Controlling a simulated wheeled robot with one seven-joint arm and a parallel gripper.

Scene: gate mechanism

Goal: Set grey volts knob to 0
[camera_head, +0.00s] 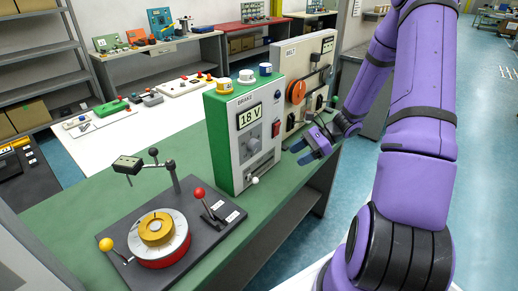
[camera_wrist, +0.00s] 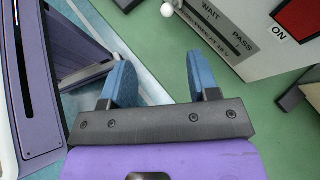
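My gripper (camera_head: 309,145) is to the right of this box, apart from the knob, near the bench's front edge. In the wrist view my gripper (camera_wrist: 160,80) has its two blue fingers spread with nothing between them. That view shows the box's lower front (camera_wrist: 215,35) with WAIT and PASS lettering and part of a red switch (camera_wrist: 300,15). The knob is not in the wrist view.
The BELT panel (camera_head: 317,60) with an orange wheel (camera_head: 296,91) stands behind and right of the box. A base plate with a red dial (camera_head: 165,250), yellow-knobbed and red-knobbed levers stands at front left. A white-knobbed lever (camera_head: 253,180) sticks out low on the box.

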